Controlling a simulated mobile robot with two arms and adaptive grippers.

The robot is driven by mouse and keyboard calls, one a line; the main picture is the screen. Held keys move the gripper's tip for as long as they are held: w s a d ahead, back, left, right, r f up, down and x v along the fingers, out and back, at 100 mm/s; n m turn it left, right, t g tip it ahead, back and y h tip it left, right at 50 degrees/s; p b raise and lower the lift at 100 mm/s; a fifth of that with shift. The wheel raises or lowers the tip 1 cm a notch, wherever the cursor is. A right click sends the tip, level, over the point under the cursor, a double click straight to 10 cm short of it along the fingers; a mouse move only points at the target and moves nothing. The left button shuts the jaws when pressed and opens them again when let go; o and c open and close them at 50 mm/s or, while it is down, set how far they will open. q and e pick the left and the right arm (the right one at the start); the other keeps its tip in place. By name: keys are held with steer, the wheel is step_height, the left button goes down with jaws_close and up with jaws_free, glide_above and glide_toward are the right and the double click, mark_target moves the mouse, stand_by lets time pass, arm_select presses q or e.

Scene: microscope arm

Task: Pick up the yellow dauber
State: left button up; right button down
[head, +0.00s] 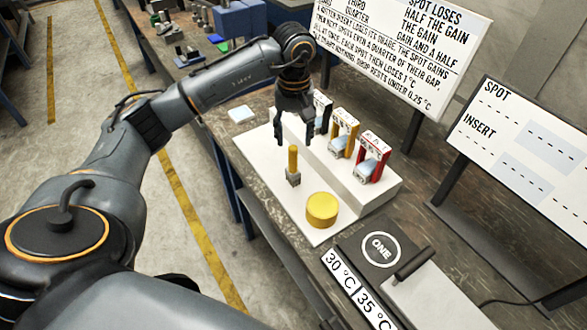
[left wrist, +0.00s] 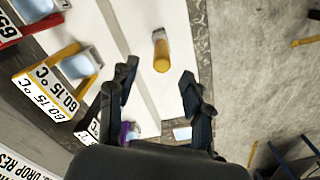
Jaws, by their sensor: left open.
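The yellow dauber (head: 293,160) stands upright on a white board, a yellow stick with a grey lower end. In the left wrist view the dauber (left wrist: 161,54) shows ahead of the fingertips, roughly in line with the gap between them. My left gripper (head: 294,138) is open and empty, pointing down with its fingertips just above or around the dauber's top; the exact height gap is hard to tell. The left gripper's two dark fingers (left wrist: 159,80) are spread apart in the left wrist view. My right gripper is not in view.
A yellow round pad (head: 321,210) sits near the dauber on the white board (head: 316,236). Black, yellow (head: 344,134) and red (head: 372,157) holders stand on a raised white block behind. A plate marked ONE (head: 380,250) lies in front. Signboards (head: 400,40) stand behind.

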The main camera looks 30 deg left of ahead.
mark_target(293, 148)
arm_select(q)
steer(key=shift+s+f+p, duration=0.25)
steer(key=shift+f+p, duration=0.95)
steer(key=shift+p, duration=0.05)
step_height(293, 148, down, 3)
steer(key=shift+w+a+r+p, duration=0.1)
steer(key=shift+w+p, duration=0.05)
steer(key=shift+p, duration=0.15)
steer(key=c, duration=0.9)
jaws_close()
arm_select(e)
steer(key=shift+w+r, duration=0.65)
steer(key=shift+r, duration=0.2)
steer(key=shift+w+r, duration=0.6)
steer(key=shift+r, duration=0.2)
